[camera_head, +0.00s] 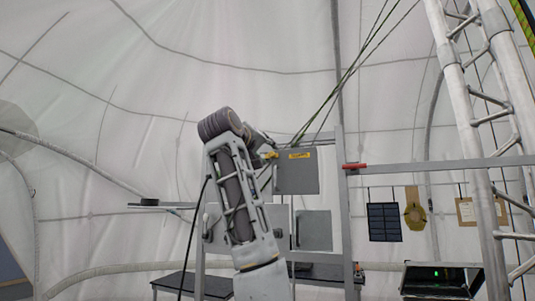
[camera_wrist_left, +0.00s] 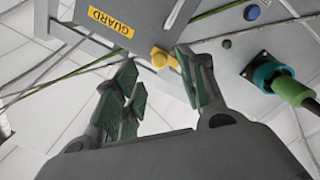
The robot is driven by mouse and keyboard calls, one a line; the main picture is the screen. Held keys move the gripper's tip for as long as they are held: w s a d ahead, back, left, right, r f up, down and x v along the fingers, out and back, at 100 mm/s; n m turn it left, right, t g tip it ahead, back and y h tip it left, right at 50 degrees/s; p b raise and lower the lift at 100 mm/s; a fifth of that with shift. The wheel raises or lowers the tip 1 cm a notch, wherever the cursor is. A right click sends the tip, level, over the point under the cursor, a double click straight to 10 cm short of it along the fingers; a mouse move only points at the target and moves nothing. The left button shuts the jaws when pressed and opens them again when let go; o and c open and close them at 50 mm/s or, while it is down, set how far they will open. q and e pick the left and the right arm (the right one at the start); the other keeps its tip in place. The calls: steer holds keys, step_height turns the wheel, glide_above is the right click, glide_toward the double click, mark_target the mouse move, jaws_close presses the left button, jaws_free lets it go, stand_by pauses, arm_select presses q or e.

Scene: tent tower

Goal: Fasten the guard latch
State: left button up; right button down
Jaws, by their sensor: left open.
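The guard (camera_head: 298,178) is a grey panel with a yellow label, high on the frame in the head view. In the left wrist view the guard (camera_wrist_left: 75,12) carries the label "GUARD". A yellow latch knob (camera_wrist_left: 160,58) sits by its edge. It shows as a small yellow spot in the head view (camera_head: 270,155). My left gripper (camera_wrist_left: 158,72) is open and empty, with its fingertips near the knob, one on each side in the picture. I cannot tell whether they touch it. In the head view my left gripper (camera_head: 264,146) is partly hidden behind my arm. My right gripper is not in view.
A teal-green connector (camera_wrist_left: 268,76) and a blue button (camera_wrist_left: 252,12) are on the panel to the right. A red-handled bar (camera_head: 355,166), a solar panel (camera_head: 384,222) and a lattice tower (camera_head: 490,110) stand right of the guard. Cables run above it.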

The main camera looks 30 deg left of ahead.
arm_select(q)
steer(key=s+d, duration=0.1)
steer(key=s, duration=0.6)
steer(key=shift+d+f, duration=0.1)
stand_by(0.6)
